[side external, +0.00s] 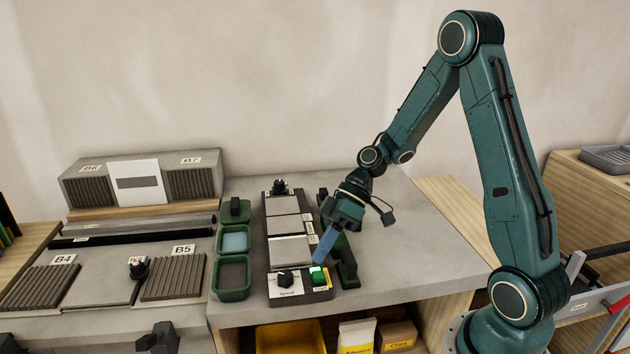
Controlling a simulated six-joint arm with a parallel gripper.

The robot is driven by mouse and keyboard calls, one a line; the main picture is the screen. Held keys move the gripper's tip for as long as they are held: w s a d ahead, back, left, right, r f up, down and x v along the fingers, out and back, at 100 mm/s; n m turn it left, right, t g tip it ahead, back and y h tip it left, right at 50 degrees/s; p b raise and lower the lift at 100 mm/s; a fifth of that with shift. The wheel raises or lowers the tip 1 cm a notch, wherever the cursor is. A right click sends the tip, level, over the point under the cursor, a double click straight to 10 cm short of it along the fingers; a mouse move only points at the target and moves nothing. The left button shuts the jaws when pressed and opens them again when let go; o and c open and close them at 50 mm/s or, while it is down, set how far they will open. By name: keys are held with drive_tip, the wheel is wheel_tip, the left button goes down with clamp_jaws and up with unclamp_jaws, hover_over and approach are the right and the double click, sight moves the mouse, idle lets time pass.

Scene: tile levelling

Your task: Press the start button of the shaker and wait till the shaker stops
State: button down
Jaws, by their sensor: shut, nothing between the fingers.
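The shaker appears to be the long black unit (273,268) with light grey panels on the grey table. A black knob (285,278) and a lit green button (318,276) sit at its near end. A second black knob (280,187) stands at its far end. My gripper (319,260) points down with its blue fingers shut and empty, directly over the green button. Its tips are at or just above the button; I cannot tell whether they touch it.
Green trays (233,294) stand left of the unit, one holding something light blue. A dark green tool (346,273) lies close on the right. Ribbed tiles labelled B4 (40,287) and B5 (173,278) lie further left. The table's right part (430,245) is clear.

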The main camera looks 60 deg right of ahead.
sight(324, 274)
drive_tip(key=shift+r, duration=1.65)
drive_tip(key=shift+s+r, duration=0.1)
drive_tip(key=s+d+r+m+t+h, duration=0.1)
drive_tip(key=s+r+m+t+h, duration=0.3)
drive_tip(key=s+r+m+h, duration=0.3)
drive_tip(key=shift+s+r+h, duration=1)
drive_tip(key=shift+s+r, duration=1.7)
drive_tip(key=shift+s, duration=2)
idle(0.9)
